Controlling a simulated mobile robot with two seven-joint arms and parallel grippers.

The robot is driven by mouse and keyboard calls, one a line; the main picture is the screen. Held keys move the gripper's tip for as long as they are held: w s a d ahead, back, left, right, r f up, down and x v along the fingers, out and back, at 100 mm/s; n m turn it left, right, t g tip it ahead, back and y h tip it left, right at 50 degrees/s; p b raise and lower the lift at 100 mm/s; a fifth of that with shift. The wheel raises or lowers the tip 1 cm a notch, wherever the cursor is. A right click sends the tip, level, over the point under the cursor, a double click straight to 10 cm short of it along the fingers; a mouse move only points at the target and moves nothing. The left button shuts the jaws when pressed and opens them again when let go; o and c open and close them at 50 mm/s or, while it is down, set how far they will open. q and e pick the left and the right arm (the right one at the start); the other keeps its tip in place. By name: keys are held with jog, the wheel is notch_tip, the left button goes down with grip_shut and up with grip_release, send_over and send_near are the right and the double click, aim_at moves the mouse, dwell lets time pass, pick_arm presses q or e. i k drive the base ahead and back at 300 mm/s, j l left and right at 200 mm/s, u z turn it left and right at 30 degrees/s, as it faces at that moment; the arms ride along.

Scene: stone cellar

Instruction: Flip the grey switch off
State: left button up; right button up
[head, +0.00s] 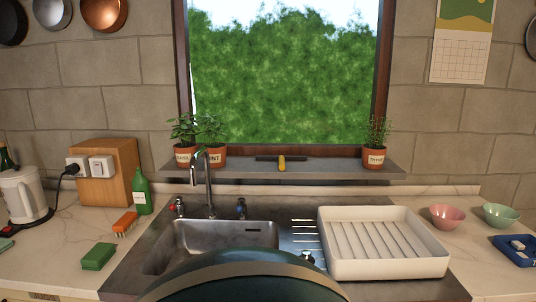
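A pale switch (101,167), whitish to light grey, is mounted on the front of a wooden box (122,159) at the left of the counter. It is the only wall-type switch I can make out. Whether its rocker is on or off is too small to tell. Just left of it on the same box is a pale socket (77,167) with a black plug and cord in it. Neither of my grippers is in the head view.
A white kettle (22,196) stands left of the box and a green bottle (141,192) right of it. An orange brush (125,223) and a green sponge (98,256) lie in front. The sink (160,262) and white dish rack (435,266) fill the middle and right.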

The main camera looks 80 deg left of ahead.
aim_at(98, 166)
jog(key=u, duration=3.7)
jog(key=i+j, duration=1.15)
jog(key=z, duration=1.65)
jog(key=j, duration=0.1)
